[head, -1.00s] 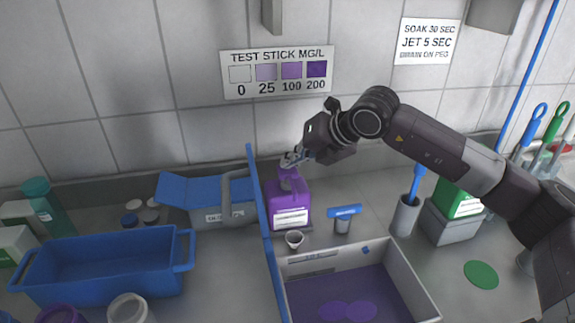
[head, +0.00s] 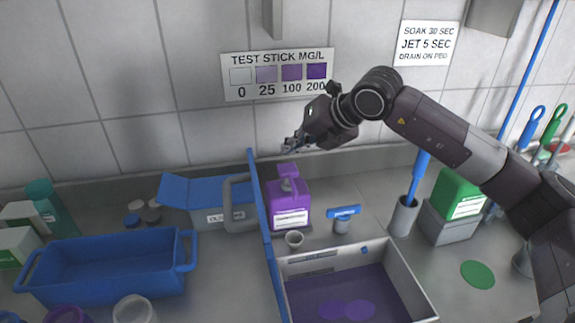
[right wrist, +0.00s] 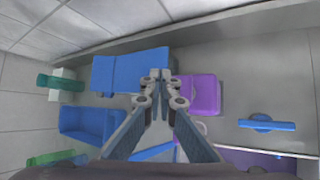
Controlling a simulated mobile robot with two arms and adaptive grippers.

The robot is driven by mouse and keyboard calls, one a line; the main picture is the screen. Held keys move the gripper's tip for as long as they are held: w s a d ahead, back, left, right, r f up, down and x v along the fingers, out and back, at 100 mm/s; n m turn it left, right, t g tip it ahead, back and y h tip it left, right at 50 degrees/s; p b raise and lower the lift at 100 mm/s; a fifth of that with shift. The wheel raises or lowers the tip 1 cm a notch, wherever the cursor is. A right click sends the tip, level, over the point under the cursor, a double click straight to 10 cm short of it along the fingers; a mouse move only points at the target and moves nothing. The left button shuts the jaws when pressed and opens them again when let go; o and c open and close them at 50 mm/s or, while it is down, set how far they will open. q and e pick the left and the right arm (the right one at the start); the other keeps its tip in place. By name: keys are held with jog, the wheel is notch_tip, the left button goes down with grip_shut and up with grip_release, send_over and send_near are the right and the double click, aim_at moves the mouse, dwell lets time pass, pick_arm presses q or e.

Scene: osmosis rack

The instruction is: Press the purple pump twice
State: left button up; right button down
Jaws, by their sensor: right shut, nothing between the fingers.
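The purple pump (head: 288,171) sits on top of a purple bottle (head: 289,208) with a white label, standing upright on the counter. My right gripper (head: 290,146) is shut and empty. In the head view it hangs above the pump head, with a gap between them. In the right wrist view its closed fingers (right wrist: 160,78) point down, and the purple bottle (right wrist: 203,94) shows just to their right. The pump head is mostly hidden behind the fingers there. My left gripper is not in view.
A blue divider panel (head: 260,220) stands close left of the bottle. A small cup (head: 294,238) and a blue-topped tool (head: 343,214) stand in front and to the right. A tray with a purple floor (head: 400,270) lies ahead. A blue bin (head: 100,275) is at left.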

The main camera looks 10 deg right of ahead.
jog(key=shift+r+p, duration=0.4)
jog(key=shift+r, duration=0.95)
dwell(0.8)
